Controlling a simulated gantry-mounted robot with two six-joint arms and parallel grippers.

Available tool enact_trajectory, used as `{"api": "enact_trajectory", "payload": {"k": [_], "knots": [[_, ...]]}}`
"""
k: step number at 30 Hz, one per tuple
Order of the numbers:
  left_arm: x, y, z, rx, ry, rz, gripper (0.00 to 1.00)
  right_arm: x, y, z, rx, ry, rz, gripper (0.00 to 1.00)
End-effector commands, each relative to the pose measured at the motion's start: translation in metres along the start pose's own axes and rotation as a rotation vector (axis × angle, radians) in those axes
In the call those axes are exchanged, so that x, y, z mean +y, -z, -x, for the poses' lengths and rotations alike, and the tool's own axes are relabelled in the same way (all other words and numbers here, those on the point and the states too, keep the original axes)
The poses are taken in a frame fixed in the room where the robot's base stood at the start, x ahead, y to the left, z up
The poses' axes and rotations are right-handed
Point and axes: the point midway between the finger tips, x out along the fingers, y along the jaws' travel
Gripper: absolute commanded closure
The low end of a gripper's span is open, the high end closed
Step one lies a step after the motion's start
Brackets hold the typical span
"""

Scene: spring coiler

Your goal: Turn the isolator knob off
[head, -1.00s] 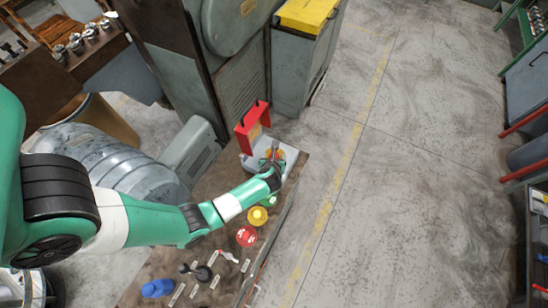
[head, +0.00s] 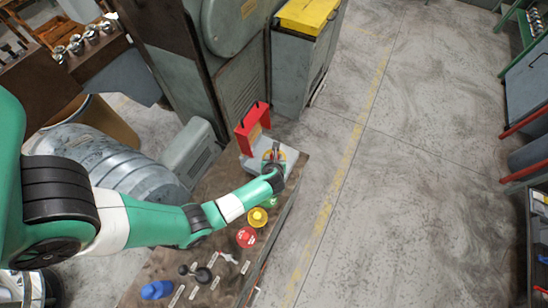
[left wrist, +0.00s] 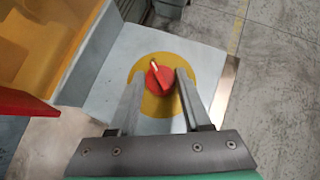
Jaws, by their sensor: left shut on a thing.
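The red isolator knob (left wrist: 160,80) sits on a yellow disc (left wrist: 142,67) on a pale grey box (left wrist: 192,58). A white line on the knob points up and to the left in the left wrist view. My left gripper (left wrist: 160,84) has one finger on each side of the knob and is shut on it. In the head view my left gripper (head: 275,157) is over the grey box (head: 252,163), and it hides most of the knob there. My right gripper is in neither view.
A red raised guard or cover (head: 252,128) stands just left of the gripper. Along the bench nearer me are a yellow button (head: 257,217), a red round sign (head: 246,237), black knobs (head: 203,274) and a blue item (head: 157,289). Open floor lies to the right.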

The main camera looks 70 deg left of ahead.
Motion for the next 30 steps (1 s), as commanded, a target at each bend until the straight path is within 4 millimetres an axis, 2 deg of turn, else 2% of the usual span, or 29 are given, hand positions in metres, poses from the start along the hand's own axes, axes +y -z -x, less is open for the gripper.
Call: {"api": "enact_trajectory", "payload": {"k": [8,14,23,30], "knots": [[-0.004,0.002,-0.003,-0.001,-0.118,0.118,1.0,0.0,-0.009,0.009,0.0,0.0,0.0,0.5],[-0.006,0.003,-0.005,-0.002,-0.247,0.249,1.0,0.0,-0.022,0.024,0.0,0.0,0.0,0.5],[-0.008,0.004,-0.009,-0.003,-0.449,0.454,1.0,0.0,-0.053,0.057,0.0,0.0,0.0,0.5],[-0.01,0.005,-0.012,-0.002,-0.61,0.617,1.0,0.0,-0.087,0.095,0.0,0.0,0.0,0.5]]}}
